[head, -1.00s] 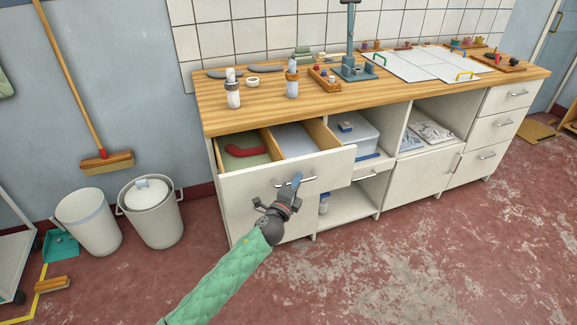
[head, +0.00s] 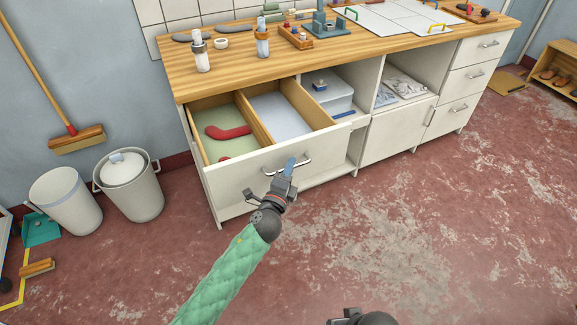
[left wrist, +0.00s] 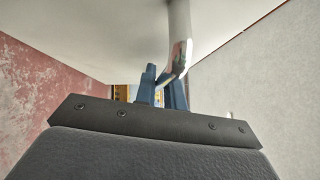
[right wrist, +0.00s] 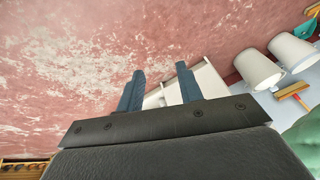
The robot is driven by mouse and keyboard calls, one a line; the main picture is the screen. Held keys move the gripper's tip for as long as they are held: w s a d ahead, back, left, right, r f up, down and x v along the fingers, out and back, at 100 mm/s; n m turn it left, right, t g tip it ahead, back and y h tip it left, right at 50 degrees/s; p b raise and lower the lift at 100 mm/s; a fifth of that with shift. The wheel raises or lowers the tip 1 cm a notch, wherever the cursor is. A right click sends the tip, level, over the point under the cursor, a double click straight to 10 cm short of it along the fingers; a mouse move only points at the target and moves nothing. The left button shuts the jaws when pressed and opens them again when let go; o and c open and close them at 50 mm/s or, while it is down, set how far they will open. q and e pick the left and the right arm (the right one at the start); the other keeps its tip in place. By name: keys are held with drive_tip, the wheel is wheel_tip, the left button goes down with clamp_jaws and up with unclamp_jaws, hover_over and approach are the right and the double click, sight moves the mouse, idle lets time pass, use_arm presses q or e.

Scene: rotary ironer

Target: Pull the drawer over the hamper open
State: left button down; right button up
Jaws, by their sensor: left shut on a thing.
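The drawer (head: 236,172) at the left end of the counter is pulled well out. It has a wooden divider and holds a red curved piece (head: 228,132) on a green lining in the left compartment; the right compartment has a pale lining. My left gripper (head: 289,168) is shut on the drawer's metal handle (head: 305,163); the handle also shows between the blue fingers in the left wrist view (left wrist: 181,45). The hamper is not clearly seen; the drawer front covers the space below. My right gripper (right wrist: 158,88) is open and empty over the floor.
The wooden counter (head: 330,55) carries bottles and tools. A white bin (head: 66,200) and a lidded bin (head: 130,185) stand left of it, beside a broom (head: 76,138). The red floor in front is clear.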

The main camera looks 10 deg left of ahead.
use_arm(q)
drive_tip(key=c, duration=1.8)
unclamp_jaws()
drive_tip(key=shift+o, duration=0.2)
drive_tip(key=shift+s, duration=0.1)
